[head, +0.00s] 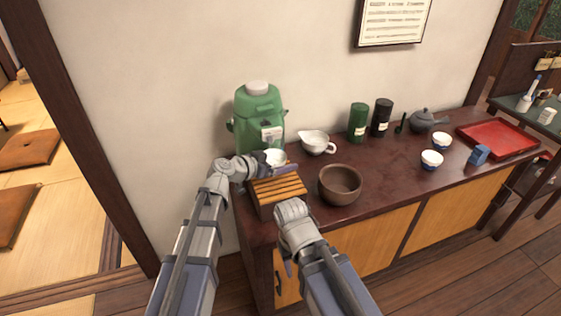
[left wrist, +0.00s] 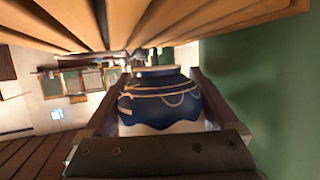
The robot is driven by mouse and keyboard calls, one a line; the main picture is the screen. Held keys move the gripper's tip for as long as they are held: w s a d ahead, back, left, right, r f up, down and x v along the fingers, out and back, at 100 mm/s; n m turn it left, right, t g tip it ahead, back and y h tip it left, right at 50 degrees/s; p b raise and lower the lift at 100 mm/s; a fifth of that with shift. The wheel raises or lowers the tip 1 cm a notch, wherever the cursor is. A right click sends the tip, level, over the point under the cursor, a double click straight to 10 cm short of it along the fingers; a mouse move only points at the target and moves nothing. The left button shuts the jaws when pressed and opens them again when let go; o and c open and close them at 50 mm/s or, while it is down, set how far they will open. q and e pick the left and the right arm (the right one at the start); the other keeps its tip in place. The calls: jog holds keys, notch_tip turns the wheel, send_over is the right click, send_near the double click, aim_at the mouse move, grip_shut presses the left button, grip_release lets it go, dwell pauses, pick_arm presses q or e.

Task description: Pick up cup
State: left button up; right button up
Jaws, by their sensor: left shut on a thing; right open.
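The cup (head: 274,156) shows a white inside in the head view, above the back of the slatted wooden tray and in front of the green dispenser. In the left wrist view the cup (left wrist: 160,102) is blue and white with thin gold lines and sits between the two fingers. My left gripper (head: 281,167) is shut on the cup. My right gripper (head: 292,209) is at the front of the slatted wooden tray (head: 278,188), open and holding nothing that I can see; its fingers are mostly hidden.
On the counter stand a green dispenser (head: 258,112), a white spouted bowl (head: 317,143), a brown bowl (head: 339,185), a green canister (head: 357,122), a black canister (head: 381,117), a teapot (head: 422,120), two more cups (head: 431,159), a blue box (head: 479,154) and a red tray (head: 497,139).

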pick_arm(q)
jog(key=shift+r+p, duration=0.35)
jog(key=shift+r, duration=0.4)
jog(key=shift+s+a+f, duration=0.1)
jog(key=shift+s+a, duration=0.15)
jog(key=s+a, duration=1.1)
jog(key=a, duration=0.2)
pick_arm(e)
jog(key=shift+r, duration=0.6)
pick_arm(q)
jog(key=shift+s+a, duration=0.1)
dwell(0.9)
